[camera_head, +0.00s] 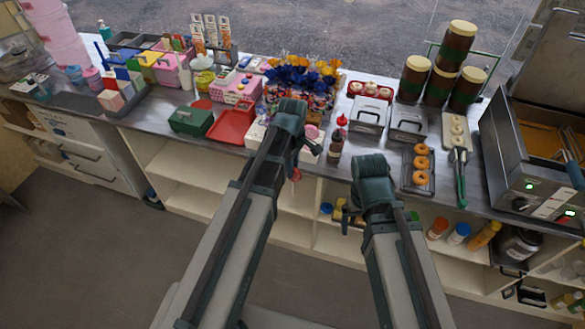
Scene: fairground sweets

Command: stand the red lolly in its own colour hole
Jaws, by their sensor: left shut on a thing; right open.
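My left gripper (304,152) is at the front edge of the counter, partly hidden behind its own arm. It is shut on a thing. A small red round thing (295,175), which looks like the red lolly, shows just below it, in front of the shelves. A white block (256,133), possibly the lolly stand, lies behind my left arm, with a pink round thing (311,132) to the right. The colour holes cannot be made out. My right gripper (345,214) is open, lower and in front of the counter, mostly hidden by its wrist.
A red tray (231,126) and green box (190,121) stand left of my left arm. Bottles (336,146) stand close to the right of the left gripper. A doughnut tray (418,170) is further right. Wrapped sweets (298,85) fill the back. Open floor (100,240) lies in front.

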